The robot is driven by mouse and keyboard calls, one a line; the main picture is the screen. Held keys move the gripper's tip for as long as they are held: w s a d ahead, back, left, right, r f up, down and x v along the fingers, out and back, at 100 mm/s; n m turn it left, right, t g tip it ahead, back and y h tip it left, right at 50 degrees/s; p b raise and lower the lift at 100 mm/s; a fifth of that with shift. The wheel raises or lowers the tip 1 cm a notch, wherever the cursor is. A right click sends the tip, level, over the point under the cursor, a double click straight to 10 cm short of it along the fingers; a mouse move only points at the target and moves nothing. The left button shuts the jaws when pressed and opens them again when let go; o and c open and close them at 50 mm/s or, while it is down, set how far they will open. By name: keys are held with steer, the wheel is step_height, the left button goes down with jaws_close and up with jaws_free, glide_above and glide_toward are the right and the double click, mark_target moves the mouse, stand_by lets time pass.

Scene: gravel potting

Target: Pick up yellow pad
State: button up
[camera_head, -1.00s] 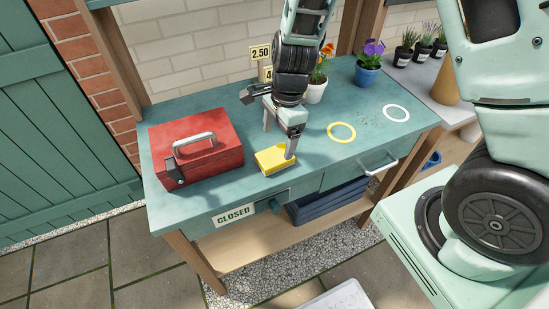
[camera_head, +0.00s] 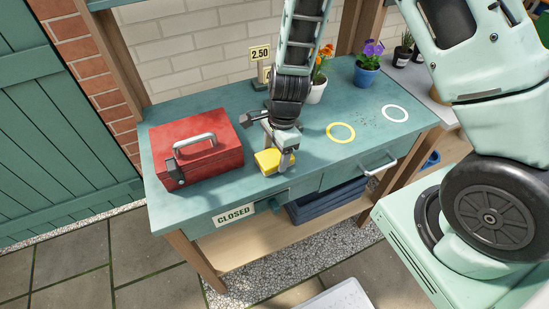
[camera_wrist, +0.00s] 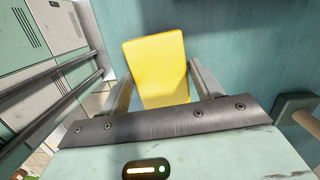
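The yellow pad (camera_head: 268,161) lies on the green workbench (camera_head: 225,200), to the right of the red toolbox. My gripper (camera_head: 277,157) is down over it, pointing at the bench. In the wrist view the pad (camera_wrist: 158,65) sits between the two fingers of my gripper (camera_wrist: 160,74). One finger is at each side of the pad, very close to its edges. The fingers are spread and do not clearly press on it. In the head view my gripper hides part of the pad.
The red toolbox (camera_head: 196,151) stands close on the left. Flower pots, one blue (camera_head: 366,77), stand at the back. A drawer handle (camera_head: 379,166) sticks out in front.

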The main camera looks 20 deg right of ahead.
mark_target(275, 155)
steer(key=c, duration=0.6)
steer(key=shift+o, duration=0.2)
steer(key=shift+r, duration=0.1)
step_height(275, 155, up, 10)
